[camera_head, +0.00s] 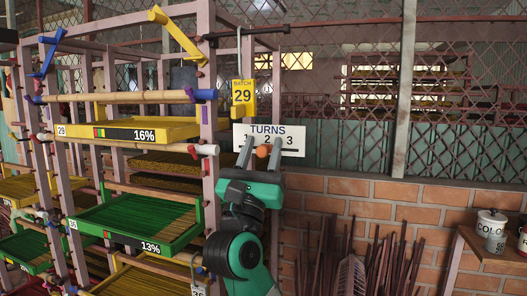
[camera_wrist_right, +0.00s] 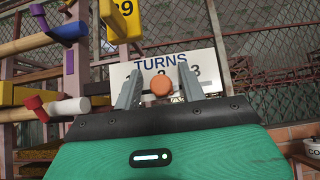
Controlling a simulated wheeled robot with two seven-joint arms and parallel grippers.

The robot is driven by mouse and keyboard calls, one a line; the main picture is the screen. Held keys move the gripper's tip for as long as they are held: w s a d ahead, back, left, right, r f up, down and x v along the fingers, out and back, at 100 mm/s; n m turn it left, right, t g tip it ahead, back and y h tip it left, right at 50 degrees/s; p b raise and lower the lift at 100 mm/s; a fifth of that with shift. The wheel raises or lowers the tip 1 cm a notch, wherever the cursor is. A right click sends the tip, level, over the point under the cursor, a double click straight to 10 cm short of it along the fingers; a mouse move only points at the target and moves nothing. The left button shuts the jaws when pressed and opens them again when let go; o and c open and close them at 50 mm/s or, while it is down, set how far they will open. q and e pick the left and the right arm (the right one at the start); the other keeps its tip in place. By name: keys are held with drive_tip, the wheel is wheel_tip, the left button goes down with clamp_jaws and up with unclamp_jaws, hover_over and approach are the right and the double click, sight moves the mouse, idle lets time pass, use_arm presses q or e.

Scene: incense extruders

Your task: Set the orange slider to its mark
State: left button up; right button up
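The orange slider (camera_head: 263,151) is a round knob on the white TURNS board (camera_head: 297,131), which carries the numbers 1, 2 and 3. In the head view the knob appears just below the 2. It also shows in the wrist view (camera_wrist_right: 161,86), under the partly covered 2. My right gripper (camera_head: 262,143) is raised in front of the board, its two grey fingers on either side of the knob. In the wrist view (camera_wrist_right: 158,72) gaps show between knob and fingers, so it is open. My left gripper is out of view.
A yellow BATCH 29 tag (camera_head: 243,92) hangs above the board. A rack with a yellow 16% tray (camera_head: 180,130) and a green 13% tray (camera_head: 190,240) stands to the left. Dark sticks lean against the brick wall (camera_head: 350,187); a white canister (camera_head: 491,228) stands on a table at right.

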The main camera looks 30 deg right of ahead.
drive_tip(key=b+v, duration=0.6)
drive_tip(key=v, duration=0.8)
